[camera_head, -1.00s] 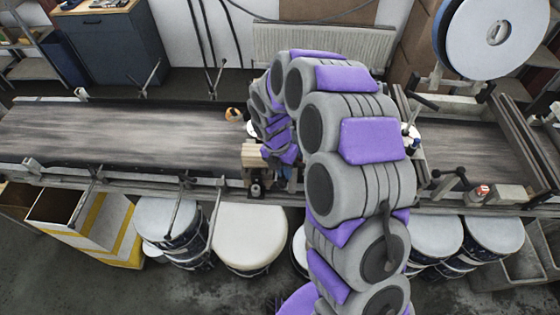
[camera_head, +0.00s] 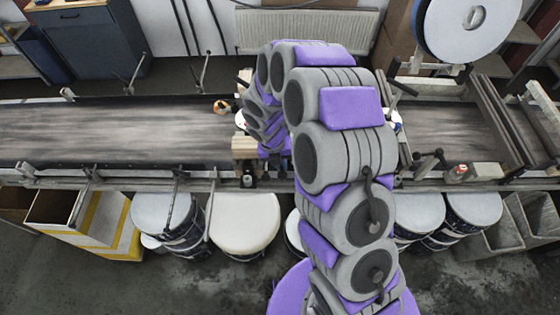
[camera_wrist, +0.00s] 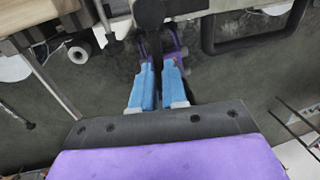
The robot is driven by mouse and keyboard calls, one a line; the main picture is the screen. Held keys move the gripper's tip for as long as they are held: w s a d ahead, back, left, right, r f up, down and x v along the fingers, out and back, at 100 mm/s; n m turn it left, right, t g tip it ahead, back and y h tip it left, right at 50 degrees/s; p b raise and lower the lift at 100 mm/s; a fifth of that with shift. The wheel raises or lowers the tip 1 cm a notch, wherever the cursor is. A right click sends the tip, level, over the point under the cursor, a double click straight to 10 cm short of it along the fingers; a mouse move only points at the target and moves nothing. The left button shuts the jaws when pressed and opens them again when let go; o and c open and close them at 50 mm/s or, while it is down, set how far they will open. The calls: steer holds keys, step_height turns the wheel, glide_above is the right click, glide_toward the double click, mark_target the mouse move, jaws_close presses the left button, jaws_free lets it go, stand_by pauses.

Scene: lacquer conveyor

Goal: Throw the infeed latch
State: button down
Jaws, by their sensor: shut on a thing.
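In the wrist view my gripper (camera_wrist: 160,68) points away from the camera, its two blue fingers close together. A dark upright bar (camera_wrist: 150,14), which I take for the infeed latch's handle, comes down from the top edge to between the fingertips. The fingers are shut on it. In the head view my arm bends over the conveyor (camera_head: 110,130), and my gripper and the latch are hidden behind it. How far the latch is thrown cannot be told.
A wooden block (camera_head: 244,147) sits on the conveyor's front rail beside my arm. Drums (camera_head: 245,215) and a yellow-striped crate (camera_head: 95,215) stand below the front edge. A white reel (camera_head: 470,25) stands at back right. A black loop handle (camera_wrist: 255,42) shows in the wrist view.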

steer(key=shift+w+r, duration=0.15)
steer(key=shift+w, duration=0.1)
steer(key=c, duration=1.4)
jaws_free()
steer(key=shift+c, duration=0.2)
steer(key=shift+a, duration=0.1)
steer(key=a+r, duration=0.1)
steer(key=r, duration=0.7)
steer(key=a+r, duration=0.2)
steer(key=r, duration=0.6)
steer(key=shift+w+a+r+b, duration=0.2)
steer(key=shift+a+r+b, duration=0.05)
steer(key=shift+r+b, duration=0.15)
steer(key=shift+f, duration=0.1)
